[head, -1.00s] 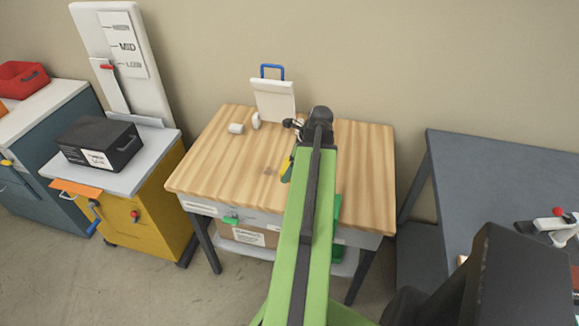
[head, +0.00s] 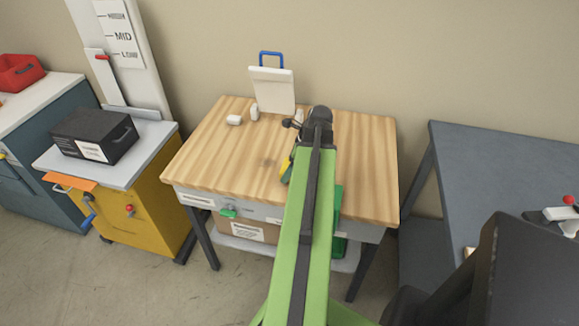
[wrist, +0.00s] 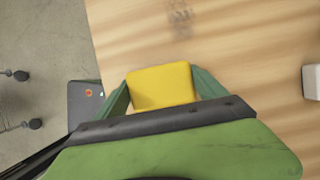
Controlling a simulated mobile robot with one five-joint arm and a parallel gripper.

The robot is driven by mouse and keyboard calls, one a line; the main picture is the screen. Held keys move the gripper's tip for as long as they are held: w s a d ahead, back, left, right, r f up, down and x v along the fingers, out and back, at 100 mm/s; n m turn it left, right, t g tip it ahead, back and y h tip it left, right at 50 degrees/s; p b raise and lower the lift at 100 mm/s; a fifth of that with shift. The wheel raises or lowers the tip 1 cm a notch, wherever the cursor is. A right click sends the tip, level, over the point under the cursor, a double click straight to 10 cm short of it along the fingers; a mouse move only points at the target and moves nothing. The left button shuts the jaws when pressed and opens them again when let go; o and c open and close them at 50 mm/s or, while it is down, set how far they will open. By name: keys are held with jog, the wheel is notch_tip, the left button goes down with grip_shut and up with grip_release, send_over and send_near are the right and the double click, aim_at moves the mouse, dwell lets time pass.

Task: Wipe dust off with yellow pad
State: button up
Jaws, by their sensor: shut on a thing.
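The yellow pad (wrist: 161,86) is held between the two green fingers of my gripper (wrist: 163,88) in the wrist view. In the head view the pad (head: 285,170) shows as a small yellow piece left of my arm, which hides most of my gripper. My gripper is shut on the pad, over the wooden tabletop (head: 215,150). A grey dust smudge (head: 267,162) lies on the wood just left of the pad. In the wrist view the smudge (wrist: 180,15) is beyond the pad, apart from it. Whether the pad touches the wood I cannot tell.
A yellow cabinet carrying a black box (head: 95,137) stands left; a grey table (head: 500,180) stands right. The tabletop's left front is clear.

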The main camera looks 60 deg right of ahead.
aim_at(287, 158)
jog(key=shift+f+b, duration=1)
jog(key=shift+b, duration=0.05)
jog(key=shift+w+d+r, duration=0.1)
jog(key=shift+w+d, duration=0.2)
jog(key=shift+d, duration=0.6)
jog(key=shift+w+d, duration=0.3)
jog(key=shift+d, duration=0.6)
jog(key=shift+w+d, duration=0.3)
jog(key=shift+d, duration=0.6)
jog(key=shift+w+d, duration=0.25)
jog(key=shift+d, duration=0.65)
jog(key=shift+w+a, duration=0.25)
jog(key=shift+w, duration=0.4)
jog(key=shift+w+a, duration=0.2)
jog(key=shift+w, duration=0.45)
jog(key=shift+s+a+f, duration=0.1)
jog(key=shift+s+a, duration=0.1)
jog(key=shift+a, duration=0.45)
jog(key=shift+s+a+f, duration=0.1)
jog(key=shift+s+a, duration=0.15)
jog(key=shift+a, duration=0.4)
jog(key=shift+s+a, duration=0.2)
jog(key=shift+a, duration=0.45)
